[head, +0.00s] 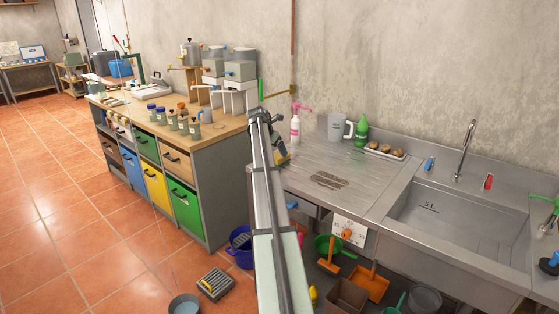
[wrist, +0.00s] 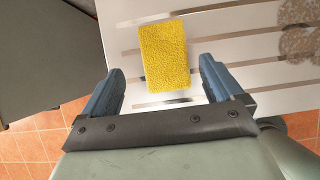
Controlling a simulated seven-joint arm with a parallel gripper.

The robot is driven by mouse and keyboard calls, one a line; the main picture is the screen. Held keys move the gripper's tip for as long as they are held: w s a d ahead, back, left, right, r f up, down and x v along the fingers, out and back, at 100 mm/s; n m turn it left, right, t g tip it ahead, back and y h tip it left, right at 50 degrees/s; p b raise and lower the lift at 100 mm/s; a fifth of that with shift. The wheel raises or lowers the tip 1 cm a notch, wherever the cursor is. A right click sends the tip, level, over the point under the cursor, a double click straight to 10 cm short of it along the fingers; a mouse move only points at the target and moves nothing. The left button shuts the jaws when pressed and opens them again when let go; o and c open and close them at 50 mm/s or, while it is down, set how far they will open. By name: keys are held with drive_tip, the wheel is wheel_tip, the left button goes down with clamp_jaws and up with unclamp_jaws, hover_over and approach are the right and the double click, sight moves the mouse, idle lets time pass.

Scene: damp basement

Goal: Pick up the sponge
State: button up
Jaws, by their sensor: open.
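The sponge (wrist: 165,55) is a yellow, rough-textured block in the wrist view. It lies on the pale metal drainboard of the sink unit (head: 345,170). My gripper (wrist: 161,75) is open, with one blue finger to the left of the sponge and one to the right. The near part of the sponge shows in the gap between the fingers, with free space on both sides. In the head view, my gripper (head: 277,150) is over the left end of the drainboard, and my arm hides part of that area.
The sink basin (head: 460,225) is to the right. A wooden workbench (head: 215,132) is to the left. The drainboard's middle is mostly clear.

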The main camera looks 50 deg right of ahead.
sight(279, 155)
drive_tip(key=shift+s+x, duration=0.2)
drive_tip(key=shift+x, duration=1.15)
drive_tip(key=shift+s+x, duration=0.15)
drive_tip(key=shift+x, duration=1.15)
drive_tip(key=shift+c, duration=0.4)
drive_tip(key=c, duration=0.9)
drive_tip(key=shift+r, duration=0.1)
drive_tip(key=shift+c, duration=0.2)
wheel_tip(279, 155, up, 10)
drive_tip(key=shift+f, duration=0.1)
